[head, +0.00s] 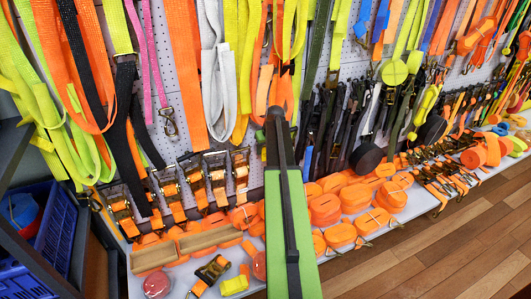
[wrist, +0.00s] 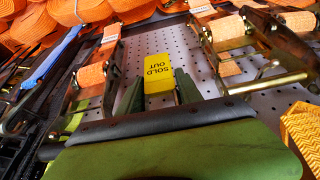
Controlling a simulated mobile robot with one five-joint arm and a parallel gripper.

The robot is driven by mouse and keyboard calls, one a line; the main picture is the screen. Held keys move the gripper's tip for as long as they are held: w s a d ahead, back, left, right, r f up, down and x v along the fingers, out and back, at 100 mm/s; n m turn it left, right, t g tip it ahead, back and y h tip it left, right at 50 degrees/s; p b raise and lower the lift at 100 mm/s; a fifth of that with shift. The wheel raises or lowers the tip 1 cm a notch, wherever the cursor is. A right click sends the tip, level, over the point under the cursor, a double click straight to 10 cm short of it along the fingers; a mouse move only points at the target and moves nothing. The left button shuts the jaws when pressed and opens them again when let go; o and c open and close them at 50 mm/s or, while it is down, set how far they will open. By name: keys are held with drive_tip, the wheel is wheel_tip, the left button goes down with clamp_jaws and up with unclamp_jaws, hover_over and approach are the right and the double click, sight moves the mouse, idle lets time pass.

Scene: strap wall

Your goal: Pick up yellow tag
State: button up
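The yellow tag (wrist: 158,72) shows in the wrist view as a small upright yellow block with "SOLD OUT" in black. It stands in front of the white perforated panel. My gripper (wrist: 160,85) has its two dark green fingers on either side of it, very close to its left and right edges. I cannot tell whether the fingers press on it or whether a narrow gap remains. In the head view my green arm reaches up to the strap wall, and I cannot make out the tag or the fingertips there.
Metal ratchet buckles with orange straps (wrist: 228,38) flank the tag closely. Orange strap rolls (head: 325,208) crowd the shelf. Straps of several colours hang above, including an orange one (head: 183,70). A blue crate (head: 50,240) stands at left. Wooden floor (head: 450,255) is clear at right.

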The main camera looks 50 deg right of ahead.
drive_tip(key=c, duration=0.8)
drive_tip(key=shift+r+p, duration=0.5)
wheel_tip(320, 180, up, 3)
drive_tip(key=p, duration=0.3)
drive_tip(key=shift+r, duration=0.2)
drive_tip(key=s+a, duration=0.2)
drive_tip(key=s, duration=0.3)
drive_tip(key=s+a, duration=0.2)
drive_tip(key=s, duration=0.4)
drive_tip(key=s+a+f, duration=0.1)
drive_tip(key=s+a, duration=0.1)
drive_tip(key=s, duration=0.3)
drive_tip(key=shift+s+a, duration=0.35)
